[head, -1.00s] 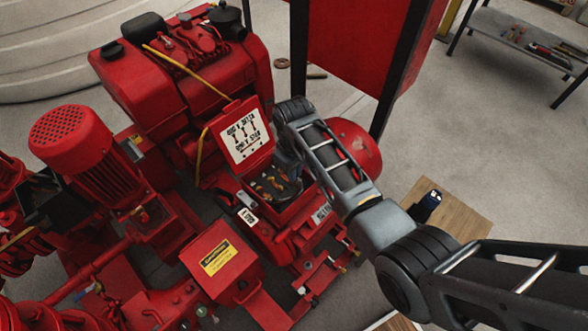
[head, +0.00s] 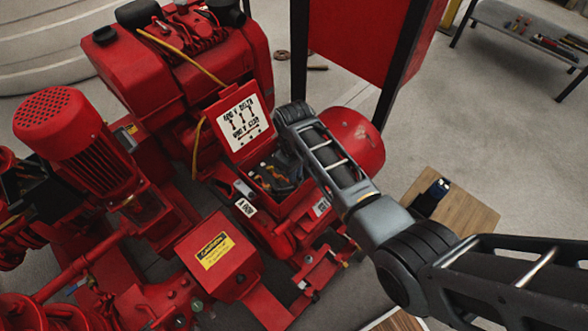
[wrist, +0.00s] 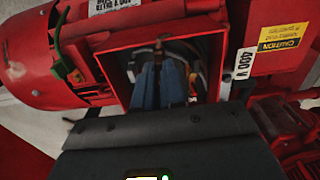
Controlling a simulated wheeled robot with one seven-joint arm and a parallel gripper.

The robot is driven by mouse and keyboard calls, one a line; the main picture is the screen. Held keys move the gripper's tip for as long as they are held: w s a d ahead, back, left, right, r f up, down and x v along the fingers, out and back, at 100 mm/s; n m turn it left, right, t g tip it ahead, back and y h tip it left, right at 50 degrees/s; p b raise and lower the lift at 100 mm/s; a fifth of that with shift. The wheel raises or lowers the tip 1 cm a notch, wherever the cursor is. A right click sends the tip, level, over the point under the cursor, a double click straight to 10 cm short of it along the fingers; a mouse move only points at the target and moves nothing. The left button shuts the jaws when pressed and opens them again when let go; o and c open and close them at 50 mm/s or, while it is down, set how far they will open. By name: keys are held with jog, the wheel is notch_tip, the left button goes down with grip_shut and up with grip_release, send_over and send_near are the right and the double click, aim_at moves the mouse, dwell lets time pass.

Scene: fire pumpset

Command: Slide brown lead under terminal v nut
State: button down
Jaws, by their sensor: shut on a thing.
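The open red terminal box (head: 283,209) sits on top of the red motor, its lid raised with a wiring diagram (head: 242,118) on the inside. Coloured leads (head: 268,177) show inside it in the head view. My gripper (head: 287,184) reaches down into the box from the right. In the wrist view its two blue-grey fingers (wrist: 159,84) are close together inside the box, shut on a lead. The terminal v nut cannot be picked out among the dark and brass parts.
A red box with a yellow caution label (head: 215,250) stands in front of the terminal box. The engine (head: 180,70) is behind. A wooden surface (head: 462,208) with a dark device is at right. A bench (head: 520,32) stands at the back right.

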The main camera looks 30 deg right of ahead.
jog(key=shift+f+b, duration=1.2)
jog(key=shift+f, duration=0.75)
jog(key=shift+f, duration=0.2)
jog(key=shift+w+a+b, duration=0.2)
jog(key=shift+w+b, duration=0.3)
jog(key=shift+w, duration=0.15)
jog(key=shift+w+a+b, duration=0.2)
jog(key=shift+w+b, duration=0.3)
jog(key=shift+w, duration=0.1)
jog(key=c, duration=0.8)
grip_release()
jog(key=shift+r, duration=0.15)
notch_tip(320, 180, up, 9)
jog(key=p, duration=0.8)
jog(key=shift+p, duration=0.35)
